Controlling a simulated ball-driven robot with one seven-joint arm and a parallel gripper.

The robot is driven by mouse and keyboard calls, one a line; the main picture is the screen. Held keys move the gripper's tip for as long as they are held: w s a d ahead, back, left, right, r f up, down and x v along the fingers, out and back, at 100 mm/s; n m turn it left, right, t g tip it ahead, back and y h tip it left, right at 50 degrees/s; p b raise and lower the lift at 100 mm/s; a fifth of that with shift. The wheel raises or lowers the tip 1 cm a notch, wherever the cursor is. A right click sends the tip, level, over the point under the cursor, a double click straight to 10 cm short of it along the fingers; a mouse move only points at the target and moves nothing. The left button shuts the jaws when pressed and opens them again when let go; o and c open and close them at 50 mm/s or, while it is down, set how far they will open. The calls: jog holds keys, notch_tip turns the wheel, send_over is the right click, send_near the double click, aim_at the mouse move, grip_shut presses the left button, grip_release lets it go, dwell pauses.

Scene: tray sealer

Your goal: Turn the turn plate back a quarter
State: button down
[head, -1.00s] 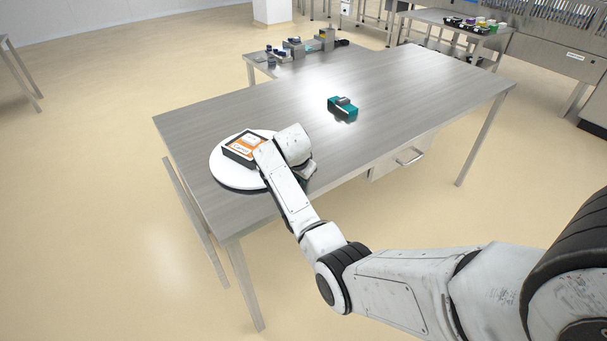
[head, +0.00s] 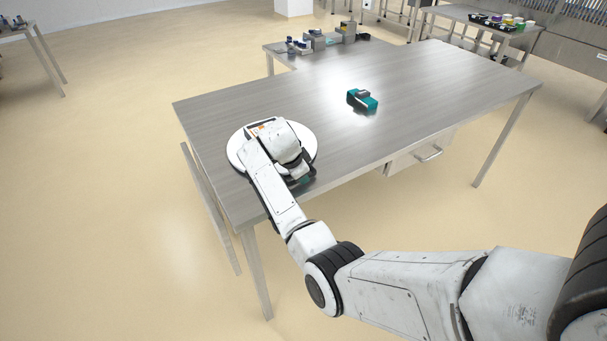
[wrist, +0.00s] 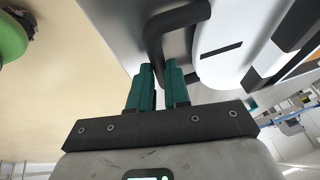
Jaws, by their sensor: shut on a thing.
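The turn plate (head: 308,135) is a white disc lying near the left end of the steel table. A tray with an orange label (head: 257,127) is on it, mostly hidden behind my arm. My gripper has teal fingers (wrist: 158,78) and is shut on a dark bar handle (wrist: 154,42) in the wrist view. The handle bends to the right beside pale surfaces at the top of that view.
A teal and grey device (head: 362,100) stands on the table (head: 420,95), right of the plate. A drawer (head: 415,158) is under the front edge. The table's right half is clear.

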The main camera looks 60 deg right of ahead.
jog(key=shift+a, duration=0.15)
jog(key=c, duration=1.1)
grip_release()
jog(key=shift+w, duration=0.1)
jog(key=b+v, duration=0.1)
jog(key=v, duration=0.9)
jog(key=shift+a+r, duration=0.25)
jog(key=shift+r, duration=0.05)
jog(key=s+a+f+n+t+y, duration=0.1)
jog(key=s+a+f+n+y, duration=0.1)
jog(key=s+a+f+n, duration=1)
jog(key=s+a+f+n+y, duration=0.2)
jog(key=s+a+f+n, duration=0.2)
jog(key=s+a+n, duration=0.7)
jog(key=s+a, duration=0.1)
jog(key=s, duration=0.2)
jog(key=shift+s+a+n+y, duration=0.2)
jog(key=shift+a+n+y, duration=0.1)
jog(key=shift+a+y, duration=0.1)
